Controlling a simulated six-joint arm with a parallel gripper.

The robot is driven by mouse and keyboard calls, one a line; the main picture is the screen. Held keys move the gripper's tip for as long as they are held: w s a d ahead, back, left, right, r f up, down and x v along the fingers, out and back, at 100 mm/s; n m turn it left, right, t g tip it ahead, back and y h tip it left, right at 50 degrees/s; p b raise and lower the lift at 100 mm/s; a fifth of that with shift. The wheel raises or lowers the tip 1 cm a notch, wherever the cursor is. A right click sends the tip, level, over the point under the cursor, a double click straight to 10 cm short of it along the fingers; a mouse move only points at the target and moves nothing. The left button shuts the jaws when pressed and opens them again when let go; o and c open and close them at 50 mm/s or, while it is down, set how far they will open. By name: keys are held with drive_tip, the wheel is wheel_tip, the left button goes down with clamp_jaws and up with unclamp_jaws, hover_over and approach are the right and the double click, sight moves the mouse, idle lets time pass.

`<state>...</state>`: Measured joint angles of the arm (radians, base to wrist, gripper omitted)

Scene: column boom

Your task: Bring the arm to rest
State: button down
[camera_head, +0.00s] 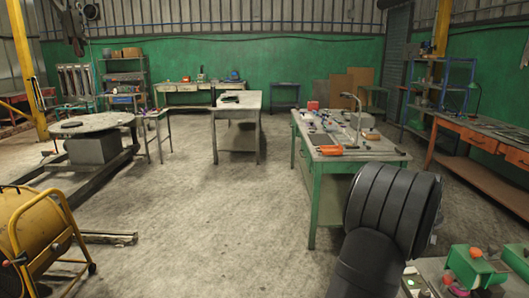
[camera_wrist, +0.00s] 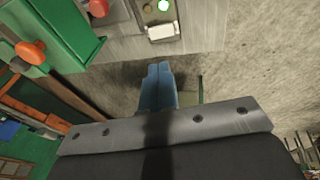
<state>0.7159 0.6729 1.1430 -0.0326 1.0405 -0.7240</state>
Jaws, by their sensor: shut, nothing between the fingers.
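My gripper (camera_wrist: 158,68) shows in the wrist view as two blue fingers side by side, pressed together with nothing between them. It points over a grey bench top (camera_wrist: 120,45) and the concrete floor (camera_wrist: 235,70), and no object touches the fingers. In the head view a dark, thick link of my arm rises at the lower right, in front of the green workbench. The gripper itself does not show in the head view.
Green machines with red-orange knobs (camera_head: 472,265) stand at the lower right, near my arm; one green box (camera_wrist: 65,35) shows in the wrist view. A cluttered green workbench (camera_head: 320,190) stands beyond. A yellow drum fan (camera_head: 35,235) is at left. The middle floor (camera_head: 200,215) is clear.

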drive_tip(key=s+a+r+m, duration=0.1)
drive_tip(key=s+a+r, duration=0.5)
drive_tip(key=a+r, duration=0.2)
drive_tip(key=shift+a+r+t, duration=0.25)
drive_tip(key=shift+a+t, duration=0.05)
drive_tip(key=shift+a, duration=0.8)
drive_tip(key=shift+d, duration=0.1)
drive_tip(key=w+d+f+n, duration=0.1)
drive_tip(key=w+d+f, duration=0.5)
drive_tip(key=d+f, duration=0.4)
drive_tip(key=shift+w+d+f, duration=0.2)
drive_tip(key=shift+f, duration=0.05)
drive_tip(key=shift+r, duration=0.1)
